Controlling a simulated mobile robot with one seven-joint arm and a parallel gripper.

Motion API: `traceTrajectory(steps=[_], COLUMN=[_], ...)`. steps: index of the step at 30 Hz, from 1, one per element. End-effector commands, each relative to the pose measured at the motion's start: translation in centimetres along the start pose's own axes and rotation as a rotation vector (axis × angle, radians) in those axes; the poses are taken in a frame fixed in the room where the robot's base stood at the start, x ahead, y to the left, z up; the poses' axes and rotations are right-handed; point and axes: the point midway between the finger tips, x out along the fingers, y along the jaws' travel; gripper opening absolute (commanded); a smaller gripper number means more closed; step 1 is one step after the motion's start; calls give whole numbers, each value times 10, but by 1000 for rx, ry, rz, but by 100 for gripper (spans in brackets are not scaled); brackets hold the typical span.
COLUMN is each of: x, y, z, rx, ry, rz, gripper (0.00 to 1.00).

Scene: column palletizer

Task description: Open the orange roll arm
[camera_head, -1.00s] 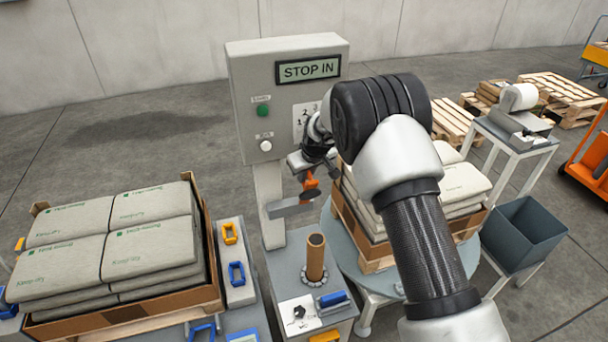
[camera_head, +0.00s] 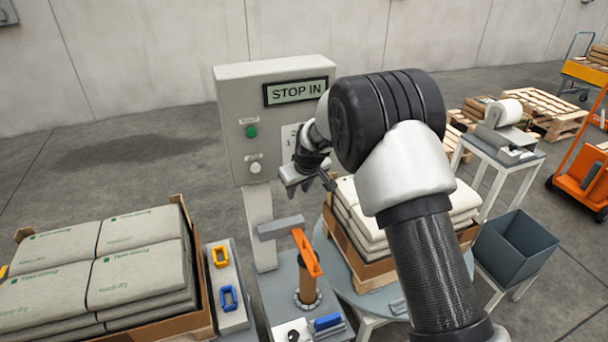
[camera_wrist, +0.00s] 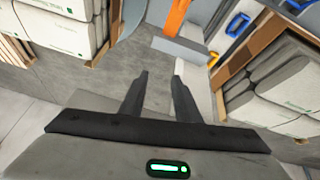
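The orange roll arm (camera_head: 307,253) sticks out from the end of a grey bracket (camera_head: 280,227) on the control post. It points toward the camera and passes in front of the upper part of a brown upright tube (camera_head: 308,283). I cannot tell if they touch. My gripper (camera_head: 309,186) is above the bracket, behind the orange arm and apart from it. The wrist view shows the fingers (camera_wrist: 160,85) spread with nothing between them. There the orange arm (camera_wrist: 176,17) and grey bracket (camera_wrist: 181,50) lie beyond the fingertips, toward the top.
A control box (camera_head: 275,120) reading "STOP IN" stands behind my gripper. Stacked sacks (camera_head: 95,260) stand at left, and more sacks (camera_head: 350,215) lie on a round turntable behind my arm. A dark bin (camera_head: 515,247) is at right. Blue and yellow clips lie near the tube.

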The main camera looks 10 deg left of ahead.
Motion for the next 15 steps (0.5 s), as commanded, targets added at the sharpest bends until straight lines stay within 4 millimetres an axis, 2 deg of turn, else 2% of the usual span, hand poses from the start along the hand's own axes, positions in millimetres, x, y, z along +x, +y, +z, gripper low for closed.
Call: traceTrajectory(steps=[1,9,15], x=[-14,-79,-112], y=[0,0,0], z=[-1,0,0], rx=[1,1,0], ry=[5,4,1], rz=[1,1,1], gripper=[29,29,29])
